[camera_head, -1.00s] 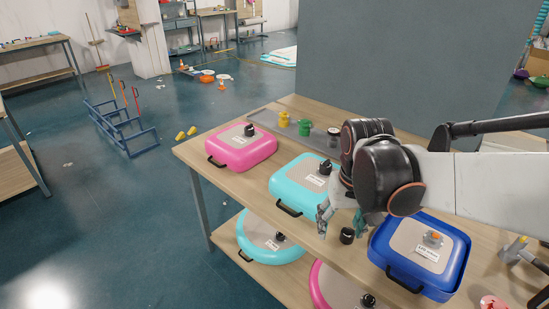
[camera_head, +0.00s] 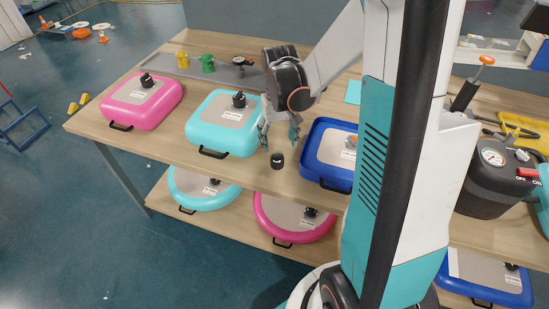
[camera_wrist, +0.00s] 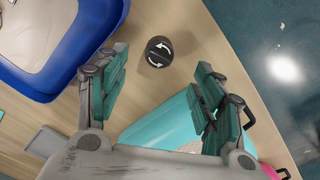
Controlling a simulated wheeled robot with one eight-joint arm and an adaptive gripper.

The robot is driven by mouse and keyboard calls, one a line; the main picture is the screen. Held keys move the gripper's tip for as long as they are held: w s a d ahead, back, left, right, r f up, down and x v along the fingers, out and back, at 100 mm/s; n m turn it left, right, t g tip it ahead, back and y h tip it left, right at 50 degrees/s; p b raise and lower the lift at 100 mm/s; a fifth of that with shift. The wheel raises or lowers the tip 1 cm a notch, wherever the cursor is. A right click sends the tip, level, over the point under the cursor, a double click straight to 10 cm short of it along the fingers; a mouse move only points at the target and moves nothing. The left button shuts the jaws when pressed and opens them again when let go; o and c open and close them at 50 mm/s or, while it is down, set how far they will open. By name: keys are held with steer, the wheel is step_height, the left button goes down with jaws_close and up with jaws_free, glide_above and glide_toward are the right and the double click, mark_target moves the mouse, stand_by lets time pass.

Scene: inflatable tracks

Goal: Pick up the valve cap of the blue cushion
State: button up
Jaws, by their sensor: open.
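The black valve cap (camera_head: 277,160) stands on the table near the front edge, between the turquoise and blue cushions. Its round top with white curved arrows faces the wrist camera (camera_wrist: 159,51). The blue cushion (camera_head: 312,166) lies just right of the cap, partly hidden behind my own body. An orange part shows on its valve in the head view. My gripper (camera_head: 279,142) points down just above and behind the cap, open and empty. In the wrist view the cap shows beyond the gap between my spread fingers (camera_wrist: 160,70), without visible contact.
A turquoise cushion (camera_head: 206,139) and a pink cushion (camera_head: 128,112) lie to the left. A grey tray (camera_head: 217,71) with yellow and green parts is behind. More cushions are on the lower shelf (camera_head: 160,200). A black pump (camera_head: 490,180) stands right.

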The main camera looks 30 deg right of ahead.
mark_target(278, 156)
step_height(278, 156, down, 5)
steer(key=shift+b, duration=0.65)
steer(key=f, duration=0.1)
steer(key=f+b, duration=0.1)
steer(key=f, duration=0.1)
steer(key=f+b, duration=0.1)
steer(key=f, duration=0.1)
steer(key=shift+w, duration=0.25)
steer(key=c, duration=1)
